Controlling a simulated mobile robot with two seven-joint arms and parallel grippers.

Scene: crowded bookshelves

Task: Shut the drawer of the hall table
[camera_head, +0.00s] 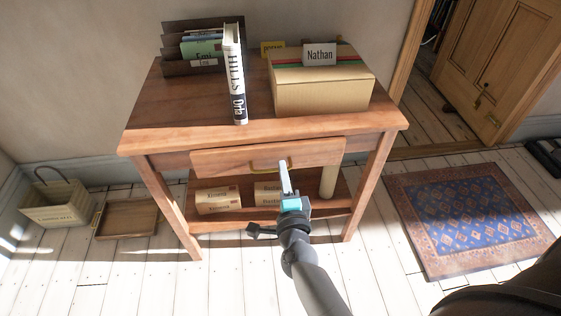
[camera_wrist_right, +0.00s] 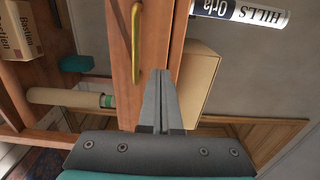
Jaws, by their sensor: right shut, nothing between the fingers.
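The hall table (camera_head: 180,122) is a brown wooden table with a lower shelf. Its drawer (camera_head: 225,161) sits under the top, and its front stands a little out from the table frame. A brass handle (camera_head: 271,164) is on the drawer front; it also shows in the right wrist view (camera_wrist_right: 135,45). My right gripper (camera_head: 284,166) is shut and empty, with its fingertips close in front of the drawer near the handle. I cannot tell whether they touch it. In the right wrist view the shut fingers (camera_wrist_right: 160,75) point at the drawer's edge (camera_wrist_right: 172,35). My left gripper is not in view.
On the table top are a white book (camera_head: 235,75), a letter holder (camera_head: 190,68) and a cardboard box (camera_head: 322,92) labelled Nathan. Small boxes (camera_head: 218,200) stand on the lower shelf. A basket (camera_head: 58,203) and a tray (camera_head: 127,218) are left; a rug (camera_head: 465,215) lies right.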

